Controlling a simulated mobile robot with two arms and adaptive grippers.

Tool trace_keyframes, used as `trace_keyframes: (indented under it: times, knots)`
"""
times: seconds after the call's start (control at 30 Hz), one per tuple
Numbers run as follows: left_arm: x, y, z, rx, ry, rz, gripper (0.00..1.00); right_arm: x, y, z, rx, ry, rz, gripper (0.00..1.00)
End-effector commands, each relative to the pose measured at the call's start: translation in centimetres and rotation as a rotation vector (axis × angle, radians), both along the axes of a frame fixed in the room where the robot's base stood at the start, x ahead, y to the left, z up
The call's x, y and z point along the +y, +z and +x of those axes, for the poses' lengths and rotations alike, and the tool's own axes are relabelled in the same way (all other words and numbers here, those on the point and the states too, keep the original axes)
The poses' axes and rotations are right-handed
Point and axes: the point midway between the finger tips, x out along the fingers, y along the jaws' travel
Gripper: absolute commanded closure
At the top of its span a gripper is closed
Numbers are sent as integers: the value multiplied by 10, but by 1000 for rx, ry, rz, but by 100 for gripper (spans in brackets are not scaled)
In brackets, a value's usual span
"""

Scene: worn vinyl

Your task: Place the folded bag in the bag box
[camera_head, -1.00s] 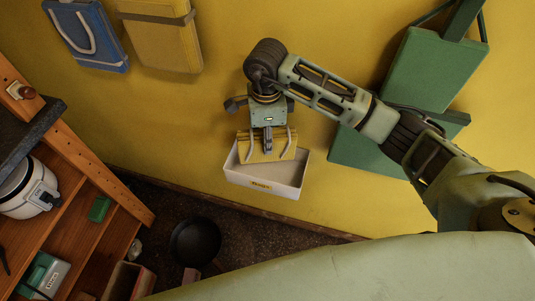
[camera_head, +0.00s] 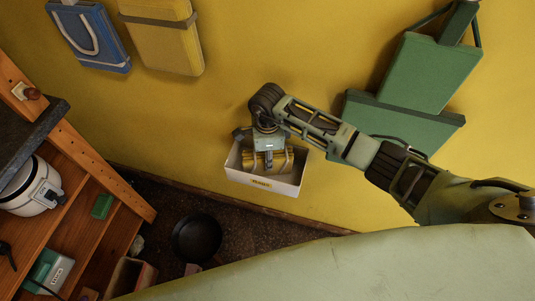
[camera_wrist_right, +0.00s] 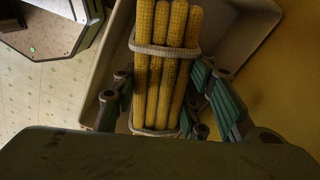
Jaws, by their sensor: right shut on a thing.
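The folded bag (camera_head: 283,163) is yellow with several ribbed folds and pale handles. My right gripper (camera_head: 268,162) is shut on it. In the right wrist view, the bag (camera_wrist_right: 166,65) lies between my fingers, with pale loops across it. The bag box (camera_head: 250,181) is white, open at the top and labelled at the front, beside the yellow wall. The gripper and bag are down within the box opening in the head view. Pale box walls (camera_wrist_right: 247,45) surround the bag in the right wrist view. Contact with the box floor is hidden. My left gripper is not in view.
A blue bag (camera_head: 92,38) and a yellow bag (camera_head: 163,42) hang at upper left. Green bags (camera_head: 432,70) are on the wall at right. A wooden shelf unit (camera_head: 75,215) stands left. A dark pan (camera_head: 196,239) is on the floor near the box.

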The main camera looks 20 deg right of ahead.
Motion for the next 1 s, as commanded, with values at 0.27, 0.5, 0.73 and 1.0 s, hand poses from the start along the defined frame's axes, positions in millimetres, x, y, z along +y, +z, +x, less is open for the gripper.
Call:
trace_keyframes:
  times: [0.27, 0.5, 0.73, 1.0]
  knots:
    - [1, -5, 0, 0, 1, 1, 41, 0, -4, 0, 0, 0, 0, 59]
    - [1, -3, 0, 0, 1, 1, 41, 0, -3, 0, 0, -1, 0, 41]
    - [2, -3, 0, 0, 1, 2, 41, 0, -3, 0, 0, -1, 0, 41]
    - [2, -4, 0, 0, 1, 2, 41, 0, 22, 2, -6, 1, 1, 41]
